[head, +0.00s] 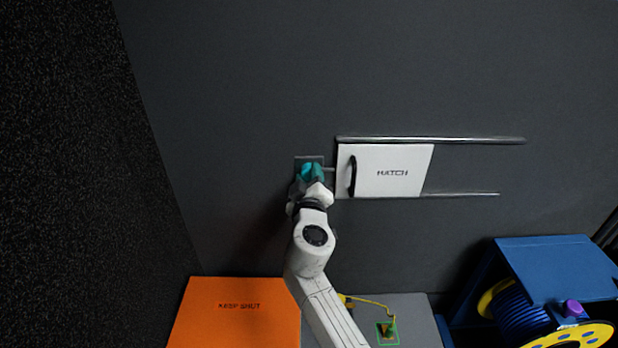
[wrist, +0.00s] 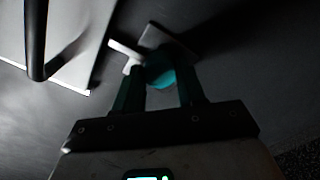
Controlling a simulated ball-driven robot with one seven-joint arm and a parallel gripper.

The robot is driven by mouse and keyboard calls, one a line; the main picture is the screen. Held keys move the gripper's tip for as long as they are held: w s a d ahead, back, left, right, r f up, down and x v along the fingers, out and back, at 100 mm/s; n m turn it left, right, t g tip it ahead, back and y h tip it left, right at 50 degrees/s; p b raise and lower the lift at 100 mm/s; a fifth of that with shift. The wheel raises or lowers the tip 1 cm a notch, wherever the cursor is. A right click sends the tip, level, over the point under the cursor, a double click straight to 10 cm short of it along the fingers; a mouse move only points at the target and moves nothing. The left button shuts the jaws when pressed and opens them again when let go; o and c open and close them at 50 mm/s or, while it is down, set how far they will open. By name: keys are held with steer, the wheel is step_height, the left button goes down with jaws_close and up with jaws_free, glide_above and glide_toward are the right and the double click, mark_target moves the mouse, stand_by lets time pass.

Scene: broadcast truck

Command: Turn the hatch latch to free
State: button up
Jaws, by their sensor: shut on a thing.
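The white hatch panel (head: 392,170), marked "HATCH", sits on the dark wall between two rails and has a dark upright handle (head: 351,176) at its left. The hatch latch is just left of it, with a grey backing plate (head: 300,160). Its pale bar (wrist: 124,50) points toward the hatch edge in the wrist view. My gripper (head: 312,172) is at the latch. In the wrist view my gripper (wrist: 160,86) is shut on the latch's teal knob (wrist: 160,72), one dark teal finger on each side. My gripper hides much of the latch in the head view.
An orange box (head: 235,315) marked "KEEP SHUT" stands below left. A grey surface (head: 415,318) with a yellow cable and a small green-edged item lies beside it. A blue stand with a cable reel (head: 522,310) is at lower right. The wall around the hatch is otherwise clear.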

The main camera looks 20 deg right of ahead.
steer(key=n, duration=0.4)
steer(key=n+p, duration=0.1)
steer(key=n, duration=0.3)
steer(key=shift+n, duration=0.4)
steer(key=n+p, duration=0.1)
steer(key=n, duration=0.3)
steer(key=n+p, duration=0.1)
steer(key=n, duration=0.1)
steer(key=n+p, duration=0.1)
steer(key=n, duration=0.1)
steer(key=shift+f+n, duration=0.2)
steer(key=shift+n, duration=0.1)
steer(key=shift+a+n, duration=0.1)
steer(key=shift+n, duration=0.2)
steer(key=o, duration=1.1)
steer(key=shift+c, duration=0.2)
steer(key=shift+s, duration=0.1)
